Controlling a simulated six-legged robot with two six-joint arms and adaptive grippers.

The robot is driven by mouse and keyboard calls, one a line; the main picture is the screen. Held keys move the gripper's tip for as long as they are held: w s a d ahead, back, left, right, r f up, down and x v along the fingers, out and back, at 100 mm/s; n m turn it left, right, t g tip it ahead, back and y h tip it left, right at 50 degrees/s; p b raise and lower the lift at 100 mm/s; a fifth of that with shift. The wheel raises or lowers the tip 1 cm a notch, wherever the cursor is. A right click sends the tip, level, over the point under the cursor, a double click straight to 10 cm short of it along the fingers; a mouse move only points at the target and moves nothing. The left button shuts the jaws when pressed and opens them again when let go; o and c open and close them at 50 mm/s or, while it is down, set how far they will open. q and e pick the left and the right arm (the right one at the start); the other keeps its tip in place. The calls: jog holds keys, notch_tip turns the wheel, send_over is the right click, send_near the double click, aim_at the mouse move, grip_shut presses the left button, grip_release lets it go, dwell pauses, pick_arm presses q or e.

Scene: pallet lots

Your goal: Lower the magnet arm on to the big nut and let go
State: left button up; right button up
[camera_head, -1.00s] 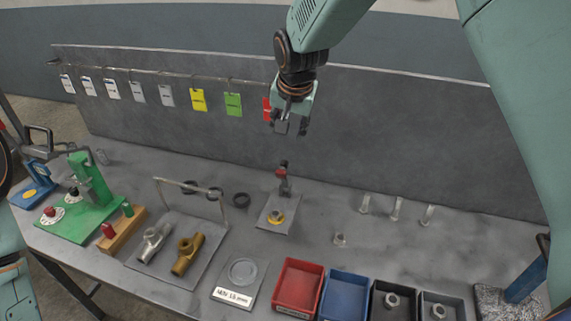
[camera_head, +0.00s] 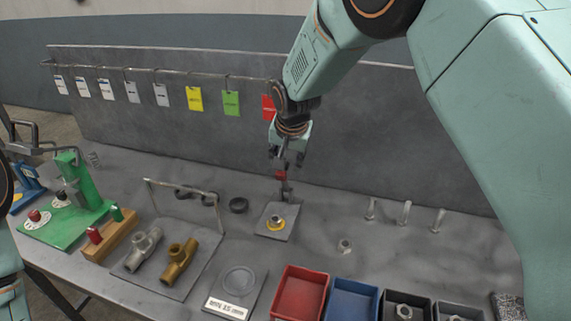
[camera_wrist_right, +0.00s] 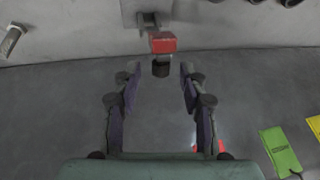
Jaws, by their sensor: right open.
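The magnet arm (camera_head: 283,188) stands upright at the back of its grey plate (camera_head: 289,233), with a red part near its top. The big nut (camera_head: 276,222) sits on that plate on a yellow ring, in front of the magnet arm. My right gripper (camera_head: 286,163) is just above the top of the magnet arm. In the right wrist view the magnet arm's red part (camera_wrist_right: 162,42) and dark end lie between and beyond the open fingers (camera_wrist_right: 160,88), with a gap on both sides. The nut cannot be made out there. My left gripper is out of view.
A red bin (camera_head: 299,294), a blue bin (camera_head: 351,301) and dark bins line the front. Left are a rack with two valve bodies (camera_head: 178,262) and a green press (camera_head: 72,213). The back panel (camera_head: 370,140) rises close behind. Bolts (camera_head: 405,213) stand at right.

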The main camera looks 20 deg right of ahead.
jog(key=shift+w+f, duration=0.25)
jog(key=shift+f, duration=0.35)
jog(key=shift+s+a+r, duration=0.1)
jog(key=shift+a, duration=0.05)
jog(key=shift+w+f, duration=0.2)
jog(key=shift+c, duration=1.1)
jog(key=shift+r, duration=0.15)
grip_shut()
